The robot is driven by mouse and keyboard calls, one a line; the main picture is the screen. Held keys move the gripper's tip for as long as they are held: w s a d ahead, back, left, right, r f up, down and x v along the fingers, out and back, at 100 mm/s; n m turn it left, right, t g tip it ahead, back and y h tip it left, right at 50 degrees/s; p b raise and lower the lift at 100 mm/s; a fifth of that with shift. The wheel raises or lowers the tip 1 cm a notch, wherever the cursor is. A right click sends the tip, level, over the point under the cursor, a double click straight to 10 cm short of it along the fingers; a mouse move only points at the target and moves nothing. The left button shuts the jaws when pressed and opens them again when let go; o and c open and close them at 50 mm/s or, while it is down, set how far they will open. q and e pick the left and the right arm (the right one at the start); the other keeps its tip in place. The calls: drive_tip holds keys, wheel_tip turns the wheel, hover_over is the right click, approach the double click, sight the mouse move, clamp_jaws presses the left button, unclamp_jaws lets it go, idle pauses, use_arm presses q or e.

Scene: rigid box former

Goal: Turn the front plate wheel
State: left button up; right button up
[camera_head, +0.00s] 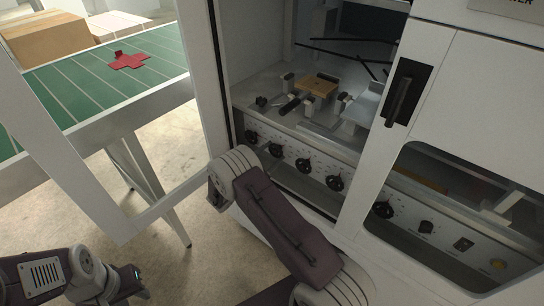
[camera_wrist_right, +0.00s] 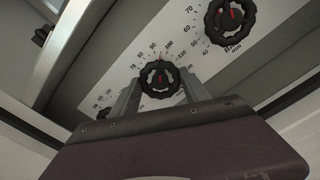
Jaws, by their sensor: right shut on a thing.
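In the right wrist view, a black ribbed hand wheel (camera_wrist_right: 160,84) with a red pointer mark stands on a pale scale panel. My right gripper (camera_wrist_right: 160,90) has one grey finger on each side of this wheel and is shut on it. In the head view, a row of similar black wheels (camera_head: 303,166) runs along the front panel of the machine. My right arm reaches up to this row from the bottom; its fingers are hidden there, so I cannot tell from that view which wheel is held.
Another wheel (camera_wrist_right: 232,20) sits up and right of the held one. The white machine frame (camera_head: 205,90) and its lower window surround the panel. A wooden block (camera_head: 318,86) lies inside the machine. A green table (camera_head: 70,85) with a red cross-shaped blank (camera_head: 130,61) stands left.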

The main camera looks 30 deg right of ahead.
drive_tip(key=m, duration=0.1)
drive_tip(key=m+b, duration=0.1)
drive_tip(key=m, duration=0.1)
drive_tip(key=m+b, duration=0.1)
drive_tip(key=shift+f+m, duration=0.25)
drive_tip(key=shift+m, duration=0.05)
drive_tip(key=shift+r+m+b, duration=0.1)
drive_tip(key=shift+m+b, duration=1.9)
drive_tip(key=shift+m, duration=0.4)
drive_tip(key=o, duration=1.4)
drive_tip(key=shift+r, duration=0.1)
drive_tip(key=shift+c, duration=0.2)
drive_tip(key=p+v, duration=0.1)
drive_tip(key=v, duration=0.8)
drive_tip(key=shift+p, duration=0.4)
